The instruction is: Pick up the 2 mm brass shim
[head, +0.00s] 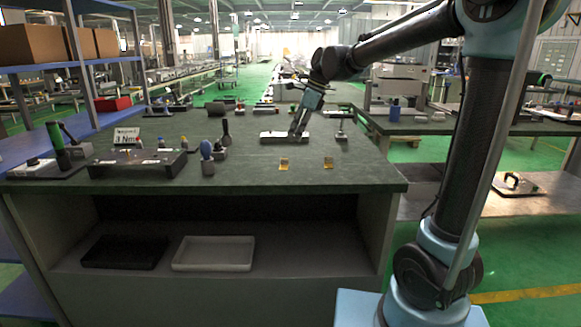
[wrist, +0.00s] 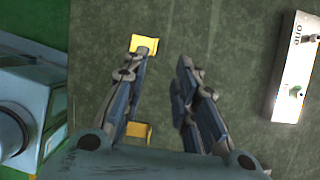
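Two small brass-yellow pieces lie on the dark green bench top: a left one (head: 283,164) and a right one (head: 328,162). I cannot read any thickness on either, so I cannot tell which is the 2 mm shim. In the wrist view, one brass piece (wrist: 145,43) shows just beyond the left fingertip, and another (wrist: 139,132) is partly hidden behind my gripper. My gripper (wrist: 155,70) is open, with bare bench between its fingers. In the head view my gripper (head: 297,135) is over the bench, farther back than both brass pieces.
A black box (head: 138,163) and a small sign (head: 127,136) stand on the left of the bench. Trays (head: 214,253) sit on the shelf below. The front right of the bench is clear.

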